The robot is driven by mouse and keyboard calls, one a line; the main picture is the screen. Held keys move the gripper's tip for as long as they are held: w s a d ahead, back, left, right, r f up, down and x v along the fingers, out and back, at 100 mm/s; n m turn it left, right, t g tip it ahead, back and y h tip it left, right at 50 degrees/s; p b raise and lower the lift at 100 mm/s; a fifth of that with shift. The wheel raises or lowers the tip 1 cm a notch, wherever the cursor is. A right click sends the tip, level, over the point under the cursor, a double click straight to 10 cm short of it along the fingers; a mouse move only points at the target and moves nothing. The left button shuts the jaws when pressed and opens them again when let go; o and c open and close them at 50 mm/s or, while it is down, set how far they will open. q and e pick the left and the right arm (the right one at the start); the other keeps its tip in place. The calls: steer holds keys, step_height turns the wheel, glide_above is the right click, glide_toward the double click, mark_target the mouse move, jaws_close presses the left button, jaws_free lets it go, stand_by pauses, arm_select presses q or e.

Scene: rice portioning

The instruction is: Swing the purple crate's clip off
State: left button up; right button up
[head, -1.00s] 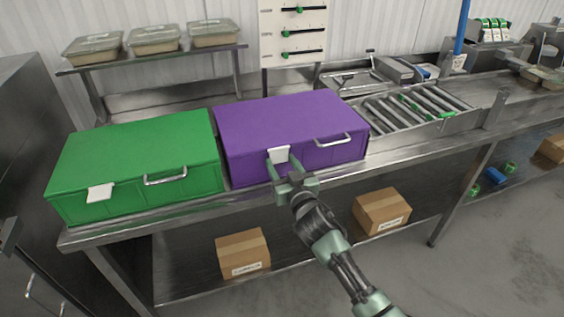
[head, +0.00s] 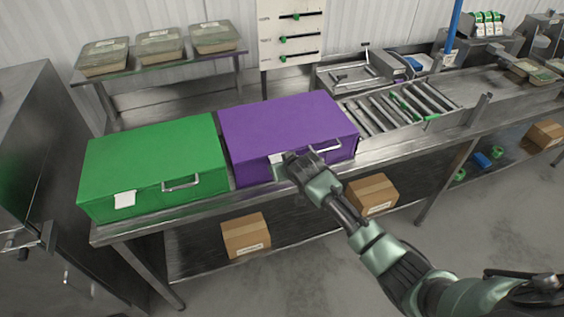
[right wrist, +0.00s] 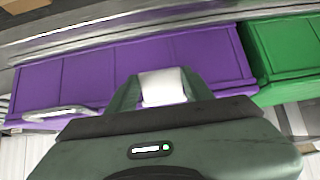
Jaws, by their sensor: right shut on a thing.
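The purple crate (head: 280,120) stands shut on the steel bench, with a metal handle (head: 324,146) on its front. Its white clip (head: 276,159) is at the front upper edge and hangs down over the front. My right gripper (head: 284,170) is at the clip and partly hides it in the head view. In the right wrist view the white clip (right wrist: 163,87) sits between my two green fingers, which are shut on it, with the purple crate (right wrist: 75,75) behind. My left gripper is not in view.
A green crate (head: 150,155) with its own white clip (head: 125,199) stands close on the left. A roller conveyor (head: 400,106) is on the right. Cardboard boxes (head: 246,236) lie on the lower shelf. The floor in front is clear.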

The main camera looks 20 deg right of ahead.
steer(key=shift+w+r+g+b, duration=0.1)
steer(key=shift+r+g+b, duration=0.3)
steer(key=shift+g, duration=0.95)
steer(key=shift+w+r+g+b, duration=0.1)
steer(key=shift+r+g, duration=0.55)
steer(key=shift+g, duration=0.75)
steer(key=shift+w+r+g+b, duration=0.15)
steer(key=shift+r+g, duration=0.35)
steer(key=shift+g, duration=0.85)
steer(key=o, duration=1.4)
steer(key=shift+r, duration=0.1)
step_height(320, 180, up, 8)
steer(key=b, duration=0.2)
steer(key=shift+s+f+b, duration=0.15)
steer(key=shift+f+b, duration=0.05)
steer(key=shift+b, duration=0.15)
